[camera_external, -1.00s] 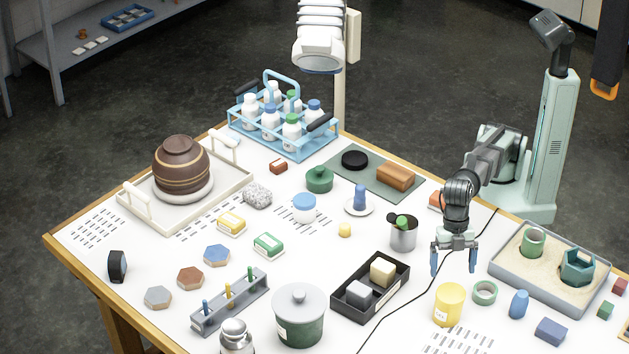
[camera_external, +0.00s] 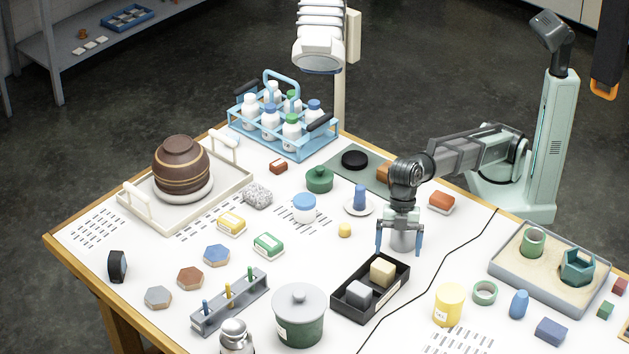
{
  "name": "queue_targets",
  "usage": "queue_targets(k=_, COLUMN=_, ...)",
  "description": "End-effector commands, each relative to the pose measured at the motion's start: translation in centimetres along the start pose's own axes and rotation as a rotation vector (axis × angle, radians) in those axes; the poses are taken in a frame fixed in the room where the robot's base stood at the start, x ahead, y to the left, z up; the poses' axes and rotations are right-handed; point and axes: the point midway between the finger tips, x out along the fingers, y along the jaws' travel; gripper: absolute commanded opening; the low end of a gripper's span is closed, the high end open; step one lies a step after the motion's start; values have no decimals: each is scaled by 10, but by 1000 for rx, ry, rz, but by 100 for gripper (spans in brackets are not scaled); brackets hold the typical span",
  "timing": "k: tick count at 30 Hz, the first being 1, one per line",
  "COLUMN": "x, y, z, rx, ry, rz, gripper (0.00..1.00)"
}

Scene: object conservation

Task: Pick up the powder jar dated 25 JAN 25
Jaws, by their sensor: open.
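No date reading 25 JAN 25 can be made out, so I cannot tell which container bears it. A white jar with a blue lid (camera_external: 304,209) stands left of my gripper. A yellow container (camera_external: 449,304) with a small label, its text too small to read, stands to the lower right. A large green pot with a grey lid (camera_external: 300,318) and a pale label stands at the front. My gripper (camera_external: 399,250) is open, pointing down, with blue fingers. It overlaps a metal cup (camera_external: 404,238), which it largely hides; contact cannot be told.
A black tray with two blocks (camera_external: 334,305) lies just below my gripper. A blue carrier (camera_external: 240,128) holds several white bottles. A tray with a brown pot (camera_external: 135,222) is at left, a sand tray (camera_external: 510,277) at right. A black cable (camera_external: 440,268) crosses the table.

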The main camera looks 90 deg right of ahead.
Motion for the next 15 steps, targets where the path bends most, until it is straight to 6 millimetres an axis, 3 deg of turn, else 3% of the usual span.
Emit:
queue_targets(k=1, x=-5, y=23, z=13, rx=32, ry=1, rz=11, gripper=100)
queue_targets(k=6, x=-19, y=88, z=57, rx=129, ry=4, rz=44, gripper=100)
queue_targets(k=15, x=-49, y=184, z=154, rx=299, ry=7, rz=109, gripper=100)
